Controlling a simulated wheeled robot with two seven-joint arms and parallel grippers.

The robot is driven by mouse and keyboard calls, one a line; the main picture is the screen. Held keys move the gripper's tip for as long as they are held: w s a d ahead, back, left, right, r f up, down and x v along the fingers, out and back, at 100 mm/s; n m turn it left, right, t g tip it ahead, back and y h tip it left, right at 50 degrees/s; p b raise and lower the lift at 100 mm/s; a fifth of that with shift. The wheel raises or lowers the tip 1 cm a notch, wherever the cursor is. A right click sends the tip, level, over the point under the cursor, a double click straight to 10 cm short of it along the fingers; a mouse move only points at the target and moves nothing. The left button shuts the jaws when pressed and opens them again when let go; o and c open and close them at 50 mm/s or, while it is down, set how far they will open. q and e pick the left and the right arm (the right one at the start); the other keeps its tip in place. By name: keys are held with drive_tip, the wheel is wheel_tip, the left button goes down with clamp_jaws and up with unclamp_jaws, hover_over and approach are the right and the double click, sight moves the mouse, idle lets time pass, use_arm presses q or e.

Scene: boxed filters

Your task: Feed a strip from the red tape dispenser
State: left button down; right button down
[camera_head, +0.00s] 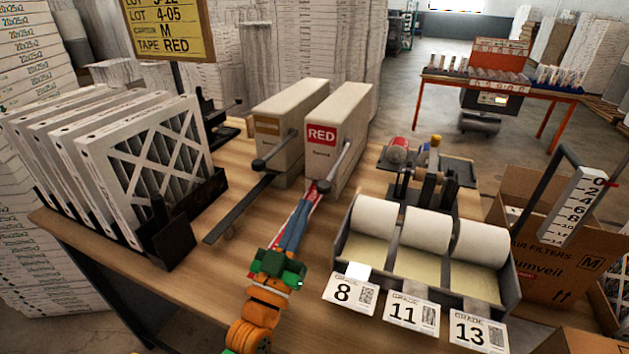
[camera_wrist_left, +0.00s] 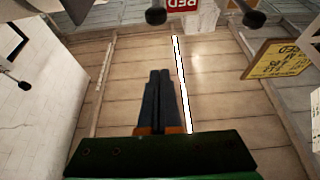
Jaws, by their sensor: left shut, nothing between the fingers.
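The red tape dispenser (camera_head: 343,130) is a tall beige box with a red RED label, standing at the middle of the bench. A lever slants down its side to a black knob (camera_head: 323,187). My left gripper (camera_head: 306,200) is shut and empty, its blue-grey fingers pointing at the dispenser's front, near the knob. In the left wrist view its fingertips (camera_wrist_left: 160,74) are pressed together, and a black knob (camera_wrist_left: 155,16) lies ahead of them with a gap. Red edges show beside the fingers, which partly hide the area below the dispenser. My right gripper is not in view.
A similar dispenser (camera_head: 280,115) with a tan label and lever stands just left. Framed filters (camera_head: 150,165) fill a rack at left. A tray (camera_head: 508,290) of white rolls with cards 8, 11 and 13 is at right. A yellow sign (camera_head: 165,28) says TAPE RED.

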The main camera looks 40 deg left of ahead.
use_arm(q)
drive_tip(key=p+x, duration=0.3)
drive_tip(key=x, duration=0.6)
drive_tip(key=f, duration=0.2)
drive_tip(key=w+f+b, duration=0.1)
drive_tip(key=f, duration=0.1)
drive_tip(key=shift+a+f, duration=0.15)
drive_tip(key=s+r+b+v, duration=0.1)
drive_tip(key=r+b+v, duration=0.1)
drive_tip(key=v, duration=1.1)
drive_tip(key=shift+r+b, duration=0.25)
drive_tip(key=shift+b, duration=0.55)
